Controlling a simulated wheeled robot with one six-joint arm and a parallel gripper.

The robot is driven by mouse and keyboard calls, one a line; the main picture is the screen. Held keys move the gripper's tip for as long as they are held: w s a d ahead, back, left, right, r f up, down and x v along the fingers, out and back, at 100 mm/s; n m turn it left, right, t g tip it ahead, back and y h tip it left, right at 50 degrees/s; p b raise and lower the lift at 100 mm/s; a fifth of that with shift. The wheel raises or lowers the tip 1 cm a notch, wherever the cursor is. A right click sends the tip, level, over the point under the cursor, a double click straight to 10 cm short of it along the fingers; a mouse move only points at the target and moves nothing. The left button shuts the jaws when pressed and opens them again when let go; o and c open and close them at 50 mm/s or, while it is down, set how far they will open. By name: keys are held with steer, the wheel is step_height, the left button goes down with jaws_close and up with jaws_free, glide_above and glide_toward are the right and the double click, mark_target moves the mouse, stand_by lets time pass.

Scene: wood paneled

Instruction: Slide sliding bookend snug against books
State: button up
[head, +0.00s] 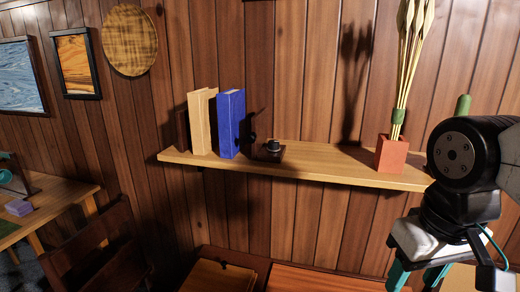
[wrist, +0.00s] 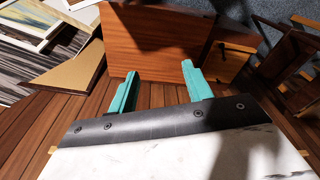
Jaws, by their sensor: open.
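A tan book (head: 201,122) and a blue book (head: 231,124) stand upright near the left end of the wall shelf (head: 325,163), slightly apart at the front. A dark fixed end piece (head: 182,131) stands left of the tan book. The dark sliding bookend (head: 268,155), with a low base and a small knob, sits right of the blue book. Its upright part blends with shadow, so I cannot tell the exact gap. My gripper (head: 416,279) is at the lower right, below the shelf's right end and far from the bookend. Its teal fingers are apart and empty in the wrist view (wrist: 159,72).
A red pot (head: 390,154) with tall pale stems stands on the shelf's right part, near my arm. The shelf is clear between pot and bookend. Wooden furniture (head: 325,280) stands below; a chair (head: 95,245) and table (head: 60,195) are at left.

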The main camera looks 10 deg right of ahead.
steer(key=shift+d+f, duration=0.1)
steer(key=shift+d, duration=0.05)
steer(key=c, duration=0.8)
steer(key=w, duration=0.1)
steer(key=w+m+g+y, duration=0.1)
steer(key=w+m, duration=0.1)
steer(key=w, duration=0.1)
steer(key=shift+w+f+g, duration=0.1)
steer(key=shift+f+g, duration=0.2)
steer(key=shift+f, duration=0.1)
jaws_close()
steer(key=w+a+r+m+t+y, duration=0.1)
steer(key=w+r+m+t+y, duration=0.1)
steer(key=w+r+m+y, duration=0.45)
steer(key=w+a+r+m+t+y, duration=0.25)
steer(key=w+m, duration=0.45)
steer(key=w, duration=0.5)
steer(key=w+r+m+t+y, duration=0.1)
steer(key=w+r+m+y, duration=0.35)
steer(key=w+m, duration=0.4)
steer(key=w+a+f+n, duration=0.1)
steer(key=w+a+f, duration=0.2)
steer(key=a, duration=1)
steer(key=w, duration=0.3)
steer(key=shift+w+f+n, duration=0.15)
steer(key=shift+w+n, duration=0.05)
steer(key=shift+n, duration=0.1)
